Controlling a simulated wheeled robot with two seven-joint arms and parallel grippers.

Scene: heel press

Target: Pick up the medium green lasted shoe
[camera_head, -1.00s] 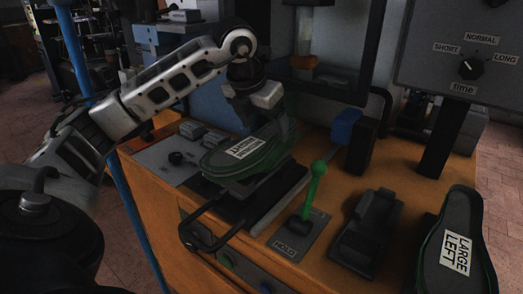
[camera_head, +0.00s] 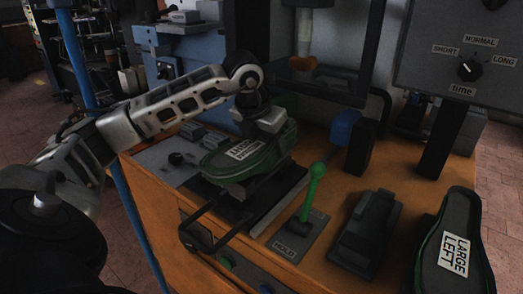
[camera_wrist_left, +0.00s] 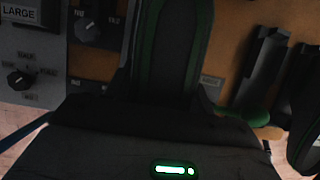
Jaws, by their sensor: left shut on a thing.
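The green lasted shoe (camera_head: 217,172) lies sole up over the dark press pad, its white label facing up; the label's print is too small to read surely. My left gripper (camera_head: 268,132) comes down from above at the shoe's far end and is shut on it. In the left wrist view the shoe (camera_wrist_left: 172,50) shows as a dark body with green edges, running up from my gripper. The fingertips are hidden there. My right gripper is not in view.
A green-knobbed lever (camera_head: 315,185) stands right of the shoe. Further right are a black stand (camera_head: 368,232) and a shoe labelled LARGE LEFT (camera_head: 455,260). A black bar handle (camera_head: 203,238) juts out in front. A control box (camera_head: 462,55) stands at back right.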

